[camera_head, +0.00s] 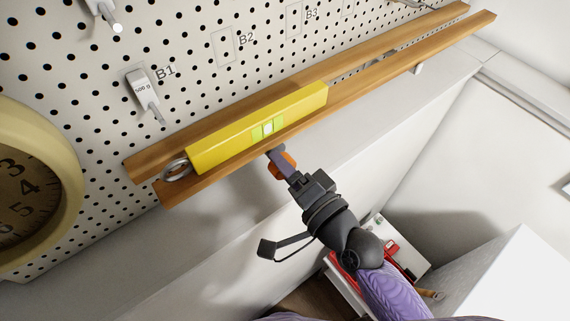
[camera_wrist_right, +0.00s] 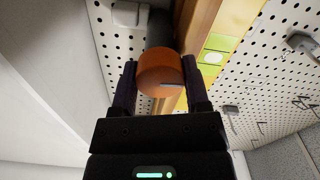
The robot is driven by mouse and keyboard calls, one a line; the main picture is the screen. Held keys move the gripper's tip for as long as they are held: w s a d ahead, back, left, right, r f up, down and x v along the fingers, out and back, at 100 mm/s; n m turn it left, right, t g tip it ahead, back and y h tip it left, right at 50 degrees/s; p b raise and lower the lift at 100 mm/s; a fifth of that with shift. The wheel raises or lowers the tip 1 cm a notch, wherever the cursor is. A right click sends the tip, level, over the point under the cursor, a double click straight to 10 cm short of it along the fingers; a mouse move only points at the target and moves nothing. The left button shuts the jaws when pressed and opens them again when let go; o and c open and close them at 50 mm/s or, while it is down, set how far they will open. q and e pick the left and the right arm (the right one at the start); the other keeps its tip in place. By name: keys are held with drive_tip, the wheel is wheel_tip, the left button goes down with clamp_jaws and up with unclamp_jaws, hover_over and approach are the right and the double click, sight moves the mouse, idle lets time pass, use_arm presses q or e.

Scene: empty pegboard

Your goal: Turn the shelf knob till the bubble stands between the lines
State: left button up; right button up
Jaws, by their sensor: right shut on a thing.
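A yellow spirit level (camera_head: 219,146) lies along the wooden shelf (camera_head: 359,92). Its green vial (camera_head: 267,128) is near the middle of its side; a pale patch shows there, but the bubble's place against the lines is too small to tell. The orange shelf knob (camera_head: 284,168) is below the shelf's front edge. My right gripper (camera_head: 278,160) is shut on the knob, partly covering it in the head view. In the right wrist view, the two fingers stand on either side of the round knob (camera_wrist_right: 159,76), which has a pale mark on its face. My left gripper is not in view.
A metal ring (camera_head: 175,169) lies at the shelf's left end. A round yellow clock (camera_head: 62,160) is at the far left. Below are a low cabinet with red items (camera_head: 392,247) and a white block (camera_head: 520,275).

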drive_tip(key=shift+m, duration=0.4)
drive_tip(key=o, duration=1.3)
drive_tip(key=b+v, duration=0.3)
drive_tip(key=v, duration=0.7)
